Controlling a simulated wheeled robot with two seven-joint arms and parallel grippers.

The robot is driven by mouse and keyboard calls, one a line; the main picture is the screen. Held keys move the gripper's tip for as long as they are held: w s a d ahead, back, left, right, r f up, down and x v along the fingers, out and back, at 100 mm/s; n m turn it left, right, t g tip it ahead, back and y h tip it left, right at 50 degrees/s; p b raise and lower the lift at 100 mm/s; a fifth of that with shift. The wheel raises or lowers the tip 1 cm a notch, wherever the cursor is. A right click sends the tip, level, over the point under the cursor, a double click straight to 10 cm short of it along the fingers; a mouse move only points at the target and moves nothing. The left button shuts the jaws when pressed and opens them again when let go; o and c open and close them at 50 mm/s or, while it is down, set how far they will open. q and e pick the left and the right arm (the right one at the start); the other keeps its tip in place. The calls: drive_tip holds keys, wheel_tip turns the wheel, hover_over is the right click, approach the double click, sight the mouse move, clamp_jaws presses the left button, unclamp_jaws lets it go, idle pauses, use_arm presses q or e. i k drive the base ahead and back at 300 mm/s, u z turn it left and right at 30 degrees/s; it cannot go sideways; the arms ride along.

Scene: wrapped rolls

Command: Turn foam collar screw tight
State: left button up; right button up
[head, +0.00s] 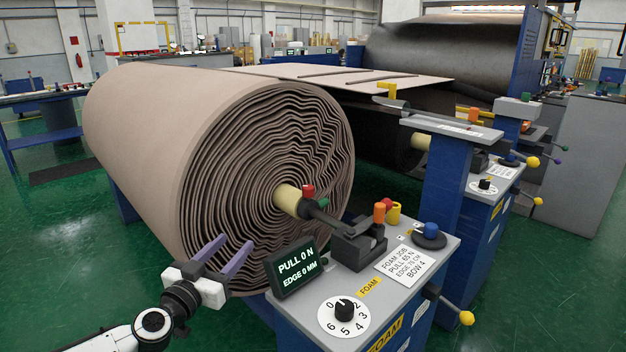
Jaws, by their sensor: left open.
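A large beige foam roll (135,150) lies on its stand, its spiral end facing me. A cream core (287,198) sticks out of its middle. A dark collar (305,209) sits on the core end, with a red knob (308,191) on top and a green part (323,203) beside it. I cannot tell how tight the screw is. My left gripper (238,241) is open and empty, its two purple fingers in front of the roll's lower end face, left of and below the collar. My right gripper is out of view.
A grey-topped blue console stands right of the roll. It carries a display (297,268) reading "PULL 0 N, EDGE 0 MM", a numbered dial (344,312), a black bearing block (357,243), orange and yellow pegs and a blue knob (431,230). A yellow-balled lever (466,318) juts out right.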

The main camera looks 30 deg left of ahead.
sight(307, 190)
drive_tip(key=i, duration=0.95)
